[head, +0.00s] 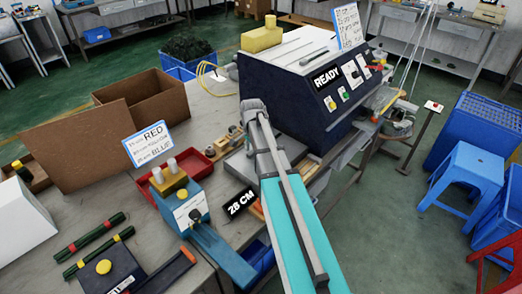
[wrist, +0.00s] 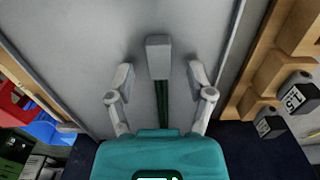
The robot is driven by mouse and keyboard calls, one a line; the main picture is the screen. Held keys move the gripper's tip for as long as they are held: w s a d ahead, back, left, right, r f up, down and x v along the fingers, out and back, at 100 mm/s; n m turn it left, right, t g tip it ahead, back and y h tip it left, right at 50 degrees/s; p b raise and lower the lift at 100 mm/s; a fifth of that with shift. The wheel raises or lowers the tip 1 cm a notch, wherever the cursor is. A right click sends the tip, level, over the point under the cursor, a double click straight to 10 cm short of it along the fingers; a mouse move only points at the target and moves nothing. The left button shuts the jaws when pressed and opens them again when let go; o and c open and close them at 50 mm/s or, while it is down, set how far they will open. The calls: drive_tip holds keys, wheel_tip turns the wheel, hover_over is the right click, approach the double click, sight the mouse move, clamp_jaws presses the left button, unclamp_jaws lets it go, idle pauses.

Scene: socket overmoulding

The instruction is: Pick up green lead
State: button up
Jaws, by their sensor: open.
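In the wrist view, a dark green lead (wrist: 162,103) with a grey block-shaped end (wrist: 158,57) shows over a flat grey surface (wrist: 85,45). My gripper (wrist: 160,80) is open, with one finger on each side of the lead. Gaps show between both fingers and the lead. The lead's near end is hidden behind my teal gripper body. I cannot tell how high the fingers are above the surface. In the head view, my teal and grey arm covers part of the bench, and I cannot make out this lead there.
The dark machine marked READY (head: 300,85) stands behind. A red tray (head: 205,160) and a blue press (head: 185,207) are to the left. Banded dark green bundles (head: 98,250) lie farther left. A wooden rack (wrist: 272,75) borders the grey surface on the right.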

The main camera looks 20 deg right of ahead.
idle(0.5)
clamp_jaws()
